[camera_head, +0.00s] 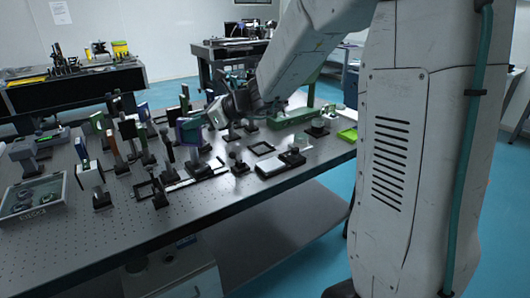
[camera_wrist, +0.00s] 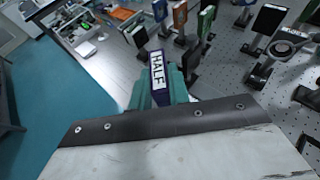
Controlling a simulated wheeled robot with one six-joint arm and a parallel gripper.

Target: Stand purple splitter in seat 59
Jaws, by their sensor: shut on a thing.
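My gripper (camera_wrist: 160,92) has teal fingers, and they are shut on the purple splitter (camera_wrist: 157,66), a dark purple piece with a white label reading "HALF". In the head view, the splitter (camera_head: 189,131) shows as a purple-edged piece at the end of my gripper (camera_head: 207,119). It is held over the optical table (camera_head: 70,254), among mounted parts. Whether its lower end touches anything is hidden. I cannot make out the number 59 or tell which seat is that one.
Several upright optics on dark posts crowd the table's left and middle. A grey tray (camera_head: 33,197) sits at the near left, and a green tray (camera_head: 348,134) at the right edge. Bare perforated tabletop lies along the near edge.

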